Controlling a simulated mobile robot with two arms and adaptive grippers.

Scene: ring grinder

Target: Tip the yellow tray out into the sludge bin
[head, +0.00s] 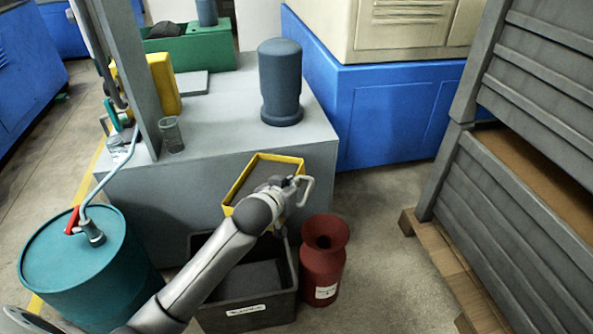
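The yellow tray (238,183) is in the air in front of the grey bench, above the dark bin's back part. It has a yellow rim and a dark grey inside; I cannot tell whether that is sludge or its floor. My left gripper (299,189) is at the tray's right end, with the wrist covering its near side. The tray hangs there with no other support in view, so the gripper appears shut on it. The dark open bin (246,314), with a white label too small to read, stands on the floor below, dark grey inside. My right gripper is out of view.
A red can (322,262) stands right beside the bin. A teal drum (75,254) with a pump stands at left. The grey bench (230,137) behind carries a dark blue cylinder (281,82) and a glass beaker (172,135). A wooden pallet (440,262) is at right.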

